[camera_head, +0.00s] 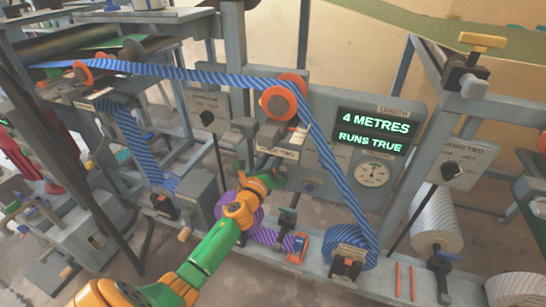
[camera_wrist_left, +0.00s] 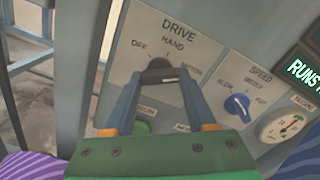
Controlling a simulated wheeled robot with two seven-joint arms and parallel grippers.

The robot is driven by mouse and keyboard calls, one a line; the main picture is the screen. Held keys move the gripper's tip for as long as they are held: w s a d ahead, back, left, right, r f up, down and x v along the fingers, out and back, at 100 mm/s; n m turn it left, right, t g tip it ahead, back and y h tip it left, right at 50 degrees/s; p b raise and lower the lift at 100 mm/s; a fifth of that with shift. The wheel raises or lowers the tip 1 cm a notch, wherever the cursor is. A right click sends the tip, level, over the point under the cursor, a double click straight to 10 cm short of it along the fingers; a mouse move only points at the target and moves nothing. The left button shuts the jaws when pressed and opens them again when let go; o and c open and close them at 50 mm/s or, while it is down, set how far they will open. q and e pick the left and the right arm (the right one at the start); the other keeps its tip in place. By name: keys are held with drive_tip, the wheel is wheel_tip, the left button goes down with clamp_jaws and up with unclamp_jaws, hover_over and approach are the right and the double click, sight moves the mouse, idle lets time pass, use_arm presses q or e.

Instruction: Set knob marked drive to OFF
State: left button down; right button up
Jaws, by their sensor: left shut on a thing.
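The DRIVE panel (camera_wrist_left: 120,80) is a grey plate in the left wrist view, with the marks OFF, HAND and one partly covered that seems to read MOTOR around its knob. The drive knob (camera_wrist_left: 159,63) is dark and sits just below HAND, between my fingertips. My left gripper (camera_wrist_left: 160,76) is shut on it. The fingers cover much of the knob, so I cannot tell which mark it points to. In the head view my left gripper (camera_head: 279,177) reaches to the front of the machine below the orange rollers. My right gripper is in neither view.
A blue SPEED knob (camera_wrist_left: 237,106) and a dial (camera_wrist_left: 282,125) lie right of the DRIVE panel. A lit display (camera_head: 374,130) reads 4 METRES, RUNS TRUE. A blue striped web (camera_head: 335,180) runs down to a roll right of my gripper. Purple striped material (camera_head: 263,235) lies below it.

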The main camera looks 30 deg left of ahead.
use_arm(q)
drive_tip(key=c, duration=1.6)
unclamp_jaws()
drive_tip(key=shift+n, duration=0.3)
drive_tip(key=c, duration=1.6)
unclamp_jaws()
drive_tip(key=n, duration=0.5)
drive_tip(key=c, duration=1.6)
unclamp_jaws()
drive_tip(key=n+p, duration=0.1)
drive_tip(key=n, duration=0.5)
drive_tip(key=shift+r, duration=0.1)
drive_tip(key=c, duration=1.6)
unclamp_jaws()
drive_tip(key=n+p, duration=0.1)
drive_tip(key=n, duration=0.4)
drive_tip(key=shift+n, duration=0.4)
drive_tip(key=c, duration=1.6)
unclamp_jaws()
drive_tip(key=n+p, duration=0.1)
drive_tip(key=n, duration=0.5)
drive_tip(key=c, duration=1.6)
unclamp_jaws()
drive_tip(key=shift+n+p, duration=0.3)
drive_tip(key=shift+n, duration=0.1)
drive_tip(key=shift+c, duration=1.1)
unclamp_jaws()
